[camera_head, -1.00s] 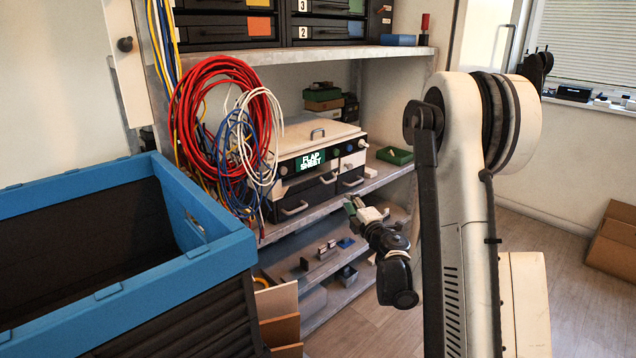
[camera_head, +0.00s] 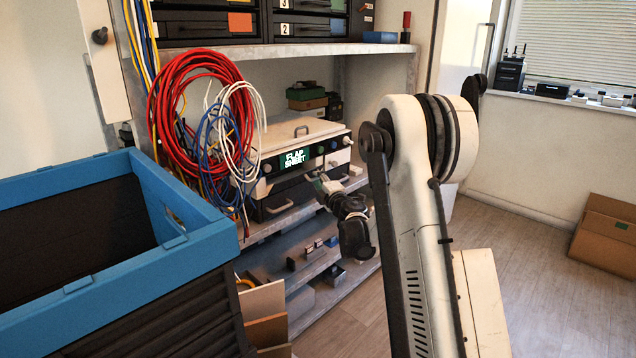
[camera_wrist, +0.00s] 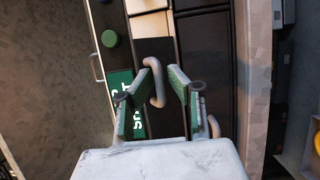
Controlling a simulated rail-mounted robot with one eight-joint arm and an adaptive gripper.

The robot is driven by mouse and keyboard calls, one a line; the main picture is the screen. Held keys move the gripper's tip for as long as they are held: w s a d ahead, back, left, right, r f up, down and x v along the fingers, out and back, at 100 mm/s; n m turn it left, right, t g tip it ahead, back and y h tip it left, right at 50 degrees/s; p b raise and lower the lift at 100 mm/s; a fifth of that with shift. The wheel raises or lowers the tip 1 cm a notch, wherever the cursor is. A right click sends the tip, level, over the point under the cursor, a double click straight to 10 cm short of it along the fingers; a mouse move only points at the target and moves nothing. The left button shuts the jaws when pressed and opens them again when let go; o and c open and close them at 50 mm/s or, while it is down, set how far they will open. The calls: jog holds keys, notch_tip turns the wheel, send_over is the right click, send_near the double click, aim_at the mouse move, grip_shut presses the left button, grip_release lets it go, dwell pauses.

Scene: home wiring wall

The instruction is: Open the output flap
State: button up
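The white and black machine (camera_head: 290,140) stands on the middle shelf, with a green display (camera_head: 294,159) reading "FLAP SHEET". Its dark lower front has pale bar handles; the left one (camera_head: 279,206) shows in the head view. My gripper (camera_head: 318,181) is at the right part of this front. In the wrist view my gripper (camera_wrist: 161,70) is open, its green-padded fingers apart. A curved grey handle (camera_wrist: 156,84) shows between the fingertips; I cannot tell whether they touch it. Another handle (camera_wrist: 213,127) is partly hidden behind the right finger. No flap visibly stands open.
Coiled red, blue and white cables (camera_head: 205,130) hang close left of the machine. A blue-rimmed crate (camera_head: 200,262) fills the left foreground. The upper shelf (camera_head: 330,50) is above the machine, and small parts lie on the lower shelf (camera_head: 300,265). Open floor is at the right.

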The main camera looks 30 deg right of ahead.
jog(key=shift+w, duration=0.1)
grip_shut()
jog(key=shift+f+b, duration=0.2)
jog(key=shift+b, duration=0.15)
jog(key=shift+w+f+m+t+h+b, duration=0.1)
jog(key=shift+f+m+t+h+b, duration=0.8)
jog(key=shift+m+t, duration=0.35)
jog(key=shift+s+f+m+t+h+b, duration=0.1)
jog(key=shift+f+m+t+h+b, duration=0.7)
jog(key=shift+m+t+h, duration=0.45)
jog(key=shift+w+f+m+t+h+b, duration=0.1)
jog(key=shift+f+m+t+h+b, duration=0.7)
jog(key=shift+m+t, duration=0.45)
jog(key=shift+f+t+h, duration=0.1)
jog(key=shift+t+h, duration=0.15)
